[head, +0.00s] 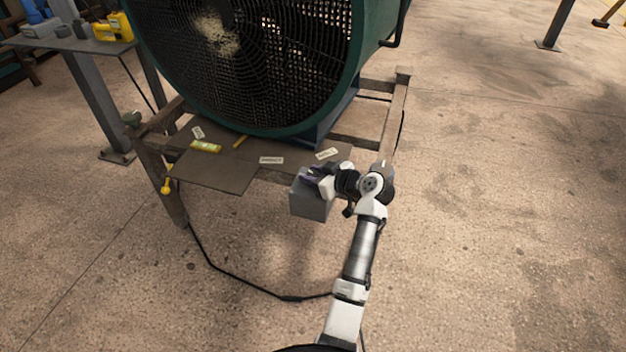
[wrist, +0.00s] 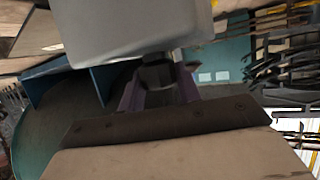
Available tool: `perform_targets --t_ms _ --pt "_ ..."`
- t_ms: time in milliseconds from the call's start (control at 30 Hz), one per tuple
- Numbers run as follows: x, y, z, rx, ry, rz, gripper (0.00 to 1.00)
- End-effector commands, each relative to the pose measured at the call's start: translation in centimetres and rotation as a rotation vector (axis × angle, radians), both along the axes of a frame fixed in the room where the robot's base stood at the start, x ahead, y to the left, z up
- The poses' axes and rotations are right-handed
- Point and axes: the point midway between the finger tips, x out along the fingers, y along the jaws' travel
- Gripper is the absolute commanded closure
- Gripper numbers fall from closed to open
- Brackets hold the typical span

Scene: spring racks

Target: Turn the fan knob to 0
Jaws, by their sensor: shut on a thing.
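The large green fan (head: 357,40) with a round dark grille stands on a wooden stand. A grey control box (head: 311,206) is at the stand's front right; it also fills the top of the wrist view (wrist: 130,28). My gripper (head: 312,173) is at the box, and its purple fingers show in the wrist view. They are shut on a dark fan knob (wrist: 157,73) sticking out of the box. The knob is hidden in the head view, and I cannot read its setting.
A brown board (head: 215,172) on the stand carries small labels and a yellow level (head: 205,146). A black cable (head: 240,279) lies on the floor at the front. A side table (head: 75,46) with tools stands at the upper left. The floor to the right is open.

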Motion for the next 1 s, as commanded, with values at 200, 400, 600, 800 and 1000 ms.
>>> perform_targets --t_ms 200,400,600,800,1000 --pt "-0.04 -0.03 -0.20 0.000 0.005 0.024 0.89" --pt "-0.05 -0.01 -0.20 0.000 0.006 0.025 0.89" --pt "-0.04 0.00 -0.20 0.000 0.006 0.025 0.59" --pt "-0.02 0.01 -0.12 0.000 0.003 0.025 0.45" --pt "-0.06 -0.07 -0.04 0.000 0.002 0.024 0.45"
